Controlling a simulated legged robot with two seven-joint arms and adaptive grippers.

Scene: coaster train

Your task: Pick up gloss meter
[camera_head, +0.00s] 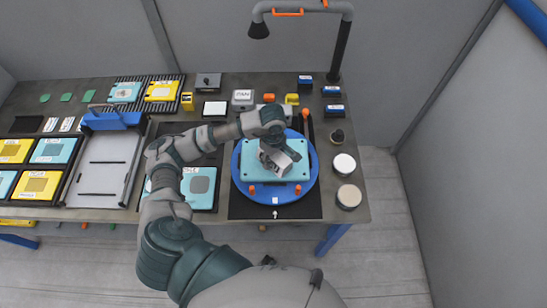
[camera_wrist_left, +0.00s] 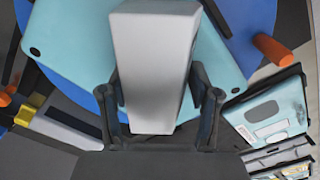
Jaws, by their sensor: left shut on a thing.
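The gloss meter, a light grey box-shaped block (camera_head: 281,163), is over a teal plate (camera_head: 254,168) on a round blue turntable (camera_head: 238,181). My left gripper (camera_head: 271,153) reaches down from above and is shut on it. In the left wrist view the grey block (camera_wrist_left: 153,65) stands between the two dark fingers of the gripper (camera_wrist_left: 158,100), with the teal plate (camera_wrist_left: 75,45) behind it. I cannot tell whether the block touches the plate. My right gripper is not in view.
Orange pegs (camera_head: 276,200) stand around the plate. A lamp (camera_head: 259,30) arches over the back. Round pucks (camera_head: 349,196) stand at the right edge. A grey tray (camera_head: 105,170) and yellow and teal plates (camera_head: 38,186) lie left. Small boxes (camera_head: 243,97) line the back.

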